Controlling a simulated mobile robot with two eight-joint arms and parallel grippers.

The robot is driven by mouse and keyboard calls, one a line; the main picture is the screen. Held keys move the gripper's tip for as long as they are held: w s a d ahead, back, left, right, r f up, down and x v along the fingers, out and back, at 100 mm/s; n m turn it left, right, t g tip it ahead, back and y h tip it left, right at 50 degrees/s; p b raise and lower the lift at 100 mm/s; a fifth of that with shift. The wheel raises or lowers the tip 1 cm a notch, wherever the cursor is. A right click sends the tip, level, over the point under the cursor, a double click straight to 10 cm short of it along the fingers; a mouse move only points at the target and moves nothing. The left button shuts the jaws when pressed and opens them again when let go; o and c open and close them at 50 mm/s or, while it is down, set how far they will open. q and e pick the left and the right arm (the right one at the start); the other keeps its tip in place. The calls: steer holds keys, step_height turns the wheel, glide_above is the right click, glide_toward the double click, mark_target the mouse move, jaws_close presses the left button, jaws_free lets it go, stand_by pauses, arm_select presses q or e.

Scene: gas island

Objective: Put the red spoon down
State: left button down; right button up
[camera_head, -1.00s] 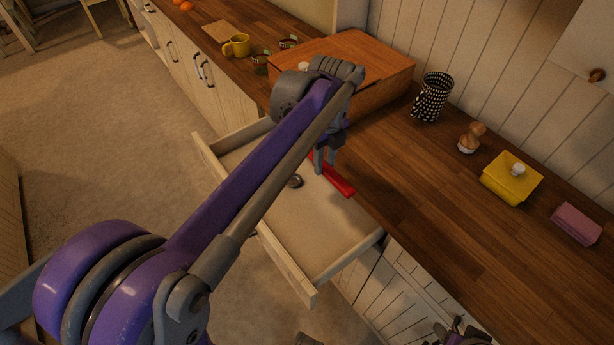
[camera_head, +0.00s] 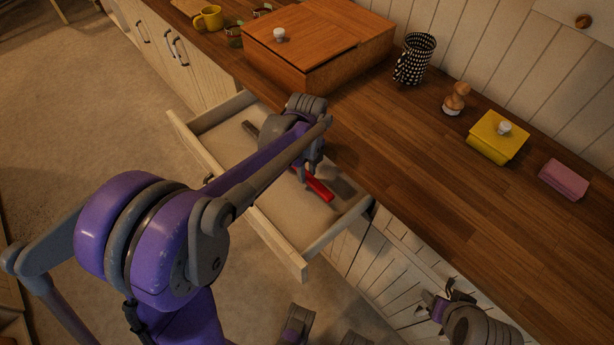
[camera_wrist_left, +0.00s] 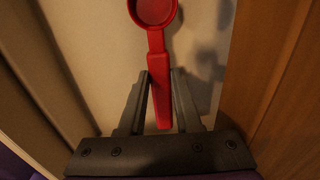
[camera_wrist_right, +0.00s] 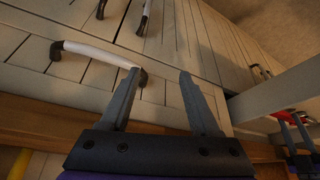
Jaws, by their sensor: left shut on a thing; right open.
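The red spoon (camera_head: 320,190) is in the open drawer (camera_head: 285,258), low over its pale floor. My left gripper (camera_head: 304,175) reaches down into the drawer and is shut on the spoon's handle. In the left wrist view the spoon's handle (camera_wrist_left: 157,60) runs between the fingertips (camera_wrist_left: 161,78), with the round bowl pointing away. A shadow lies on the floor beside the spoon; I cannot tell whether the spoon touches the floor. My right gripper (camera_wrist_right: 160,75) is open and empty in front of the cabinet fronts; it also shows at the lower right of the head view (camera_head: 438,303).
A dark long thing (camera_head: 251,129) shows in the drawer's far part. The wooden counter (camera_head: 420,160) borders the drawer and bears a wooden box (camera_head: 335,60), a dotted cup (camera_head: 413,60), a brush (camera_head: 456,98), a yellow box (camera_head: 492,145) and a pink block (camera_head: 563,180).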

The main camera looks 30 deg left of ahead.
mark_target(307, 175)
arm_select(q)
steer(key=shift+f, duration=1.25)
steer(key=shift+f+b, duration=0.2)
steer(key=shift+b, duration=0.1)
steer(key=c, duration=0.6)
jaws_free()
steer(key=shift+r, duration=0.15)
steer(key=shift+r, duration=0.35)
step_height(307, 175, up, 12)
steer(key=p, duration=0.2)
steer(key=shift+f, duration=0.25)
